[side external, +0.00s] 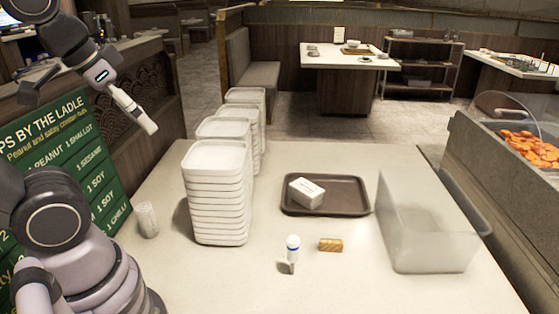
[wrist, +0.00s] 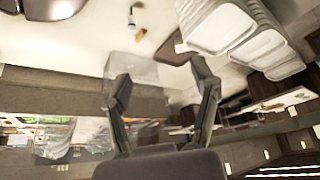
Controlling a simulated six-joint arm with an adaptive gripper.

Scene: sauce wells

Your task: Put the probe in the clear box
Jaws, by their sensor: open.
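The probe (side external: 292,252), a small white piece with a blue band, stands on the pale counter in front of the tray. It also shows small near the top of the wrist view (wrist: 131,22). The clear box (side external: 425,225) is a large, see-through, open bin at the right of the counter; no object can be made out inside it. Its see-through shape also shows in the wrist view (wrist: 130,66). My gripper (wrist: 160,68) is open, with nothing between its fingers. In the side view my gripper is high at the upper left, well away from the probe and the box.
Tall stacks of white trays (side external: 217,190) stand left of centre. A brown tray (side external: 345,205) holds a white carton (side external: 306,193). A small wooden block (side external: 330,245) lies right of the probe. A pale cup (side external: 147,220) stands at left. The counter's front is mostly clear.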

